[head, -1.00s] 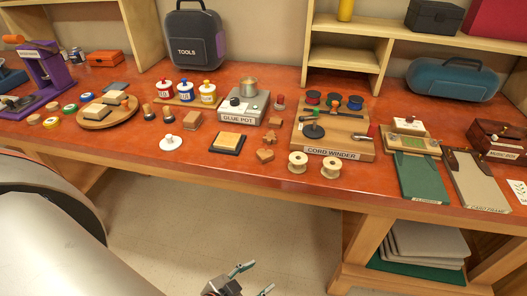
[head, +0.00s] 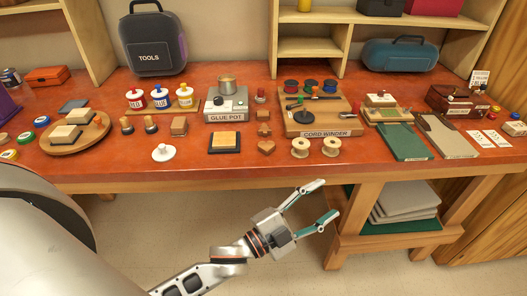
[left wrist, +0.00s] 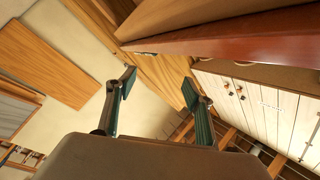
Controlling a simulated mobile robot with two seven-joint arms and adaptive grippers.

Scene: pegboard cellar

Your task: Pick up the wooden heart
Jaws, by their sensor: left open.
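The wooden heart (head: 266,147) lies flat near the front edge of the red-brown workbench (head: 380,165), between a dark square pad with a wooden block (head: 224,142) and two thread spools. Two other small wooden pieces (head: 263,130) lie just behind it. My left gripper (head: 328,199) is open and empty, in front of the bench and to the right of the heart. Its two fingers also show apart in the left wrist view (left wrist: 158,95), with nothing between them; the heart is not visible there. My right gripper is not in view.
The spools (head: 301,147) stand right of the heart, before the cord winder board (head: 318,124). The glue pot base (head: 226,107) is behind, and a white knobbed disc (head: 163,153) is to the left. The bench's front edge lies between gripper and heart.

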